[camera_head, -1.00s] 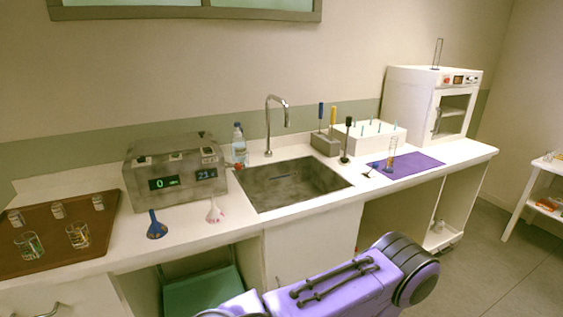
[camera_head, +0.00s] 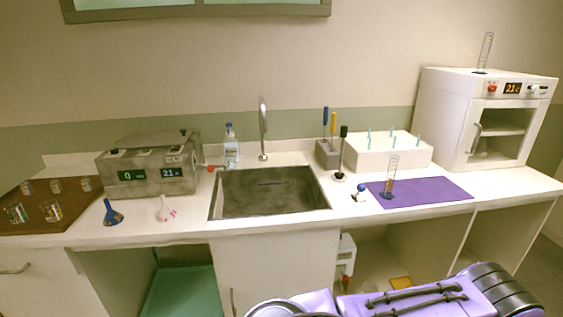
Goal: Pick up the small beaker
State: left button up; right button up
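A brown tray (camera_head: 82,208) lies at the left end of the counter, cut off by the picture's left edge. Several clear glass beakers stand on it. Three smaller-looking ones stand along the back: a left one (camera_head: 27,187), a middle one (camera_head: 56,185) and a right one (camera_head: 86,184). Two larger-looking ones, a left one (camera_head: 16,212) and a right one (camera_head: 51,211), stand in front. Neither of my grippers is in view. A purple part of my own arm shows at the bottom right, away from the tray.
Right of the tray stand a grey device (camera_head: 148,164), a blue funnel (camera_head: 112,215) and a pale funnel (camera_head: 165,211). The sink (camera_head: 270,195) is mid-counter. A cylinder (camera_head: 391,178) stands on a purple mat (camera_head: 435,190). A white oven (camera_head: 490,118) stands far right.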

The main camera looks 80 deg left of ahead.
aim_at(230, 157)
jog(key=i, duration=0.4)
jog(key=u, duration=0.75)
